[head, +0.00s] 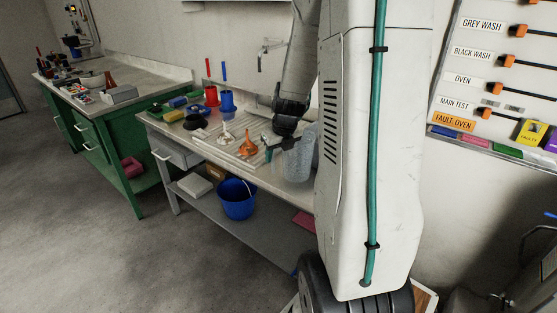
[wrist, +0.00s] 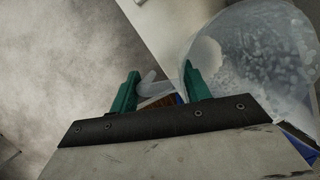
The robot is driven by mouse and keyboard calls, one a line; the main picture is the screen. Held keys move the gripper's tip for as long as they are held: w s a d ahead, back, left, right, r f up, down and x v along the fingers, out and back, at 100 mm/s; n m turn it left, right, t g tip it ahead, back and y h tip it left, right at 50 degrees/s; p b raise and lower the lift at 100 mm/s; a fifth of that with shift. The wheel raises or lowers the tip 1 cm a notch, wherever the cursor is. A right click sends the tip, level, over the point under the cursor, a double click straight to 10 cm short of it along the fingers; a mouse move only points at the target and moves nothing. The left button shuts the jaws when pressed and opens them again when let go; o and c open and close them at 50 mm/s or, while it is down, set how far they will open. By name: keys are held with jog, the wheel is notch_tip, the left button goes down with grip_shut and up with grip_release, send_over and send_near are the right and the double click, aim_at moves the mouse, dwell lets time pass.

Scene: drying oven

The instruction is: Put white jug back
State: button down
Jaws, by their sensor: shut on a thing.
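The white jug (head: 297,163) is translucent and stands upright in the head view at the right end of the sink counter (head: 262,172). My arm's column hides part of its right side. I cannot tell whether its base touches the counter. My gripper (head: 271,146) is at the jug's left side. In the wrist view the jug (wrist: 255,55) fills the upper right, with its inside showing. There my gripper's green fingers (wrist: 160,78) are shut on the jug's handle, which lies between them.
An orange funnel (head: 248,147), a white funnel (head: 226,138) and red and blue cups stand on the counter to the left. A blue bucket (head: 237,200) sits on the shelf below. A green bench (head: 110,165) stands further left. The floor in front is clear.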

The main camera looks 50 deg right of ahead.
jog(key=shift+f, duration=1.15)
jog(key=c, duration=0.7)
grip_release()
jog(key=shift+f, duration=0.15)
